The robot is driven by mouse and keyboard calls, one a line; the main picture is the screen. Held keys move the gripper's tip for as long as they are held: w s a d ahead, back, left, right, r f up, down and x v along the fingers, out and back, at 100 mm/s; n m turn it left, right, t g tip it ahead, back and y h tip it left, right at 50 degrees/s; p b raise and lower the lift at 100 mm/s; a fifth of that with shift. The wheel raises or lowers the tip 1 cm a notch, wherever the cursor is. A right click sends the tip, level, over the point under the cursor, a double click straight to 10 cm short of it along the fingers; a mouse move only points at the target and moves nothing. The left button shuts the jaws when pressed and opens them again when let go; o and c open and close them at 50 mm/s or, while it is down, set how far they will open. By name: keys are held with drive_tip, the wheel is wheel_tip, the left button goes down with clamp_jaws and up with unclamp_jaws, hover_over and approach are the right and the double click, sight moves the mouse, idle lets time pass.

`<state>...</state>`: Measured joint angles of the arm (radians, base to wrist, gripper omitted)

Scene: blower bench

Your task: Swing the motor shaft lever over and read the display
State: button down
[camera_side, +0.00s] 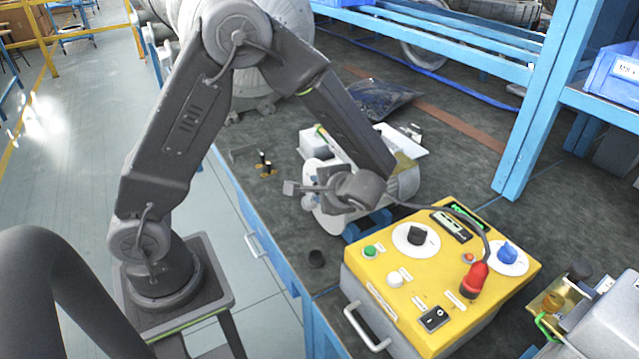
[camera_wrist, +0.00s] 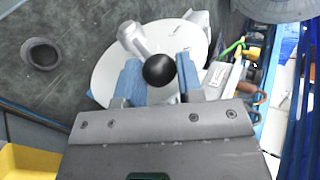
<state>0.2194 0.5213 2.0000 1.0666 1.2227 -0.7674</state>
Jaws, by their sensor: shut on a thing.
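In the wrist view my gripper (camera_wrist: 159,66) has its two blue fingers closed at either side of a black ball knob (camera_wrist: 160,71). A light grey lever arm (camera_wrist: 134,40) shows beside the knob, over a white disc (camera_wrist: 112,72). In the side view the pale blower (camera_side: 403,187) is partly hidden behind my wrist, and the hold on the lever cannot be made out there. The yellow control box (camera_side: 420,290) stands at the bench's front right. Its dark display (camera_side: 451,226) is on the upper face; its reading is too small to tell.
The box carries a black dial (camera_side: 417,236), a blue knob (camera_side: 507,252) and a red plug (camera_side: 473,279) with a grey cable. Blue shelf posts (camera_side: 540,100) rise behind. Bare bench lies right of the blower.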

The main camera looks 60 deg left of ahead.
drive_tip(key=shift+d+f, duration=0.15)
drive_tip(key=shift+f, duration=0.1)
drive_tip(key=c, duration=0.8)
unclamp_jaws()
drive_tip(key=shift+r, duration=0.1)
drive_tip(key=v, duration=1.3)
drive_tip(key=shift+d+r, duration=0.2)
drive_tip(key=shift+d, duration=0.1)
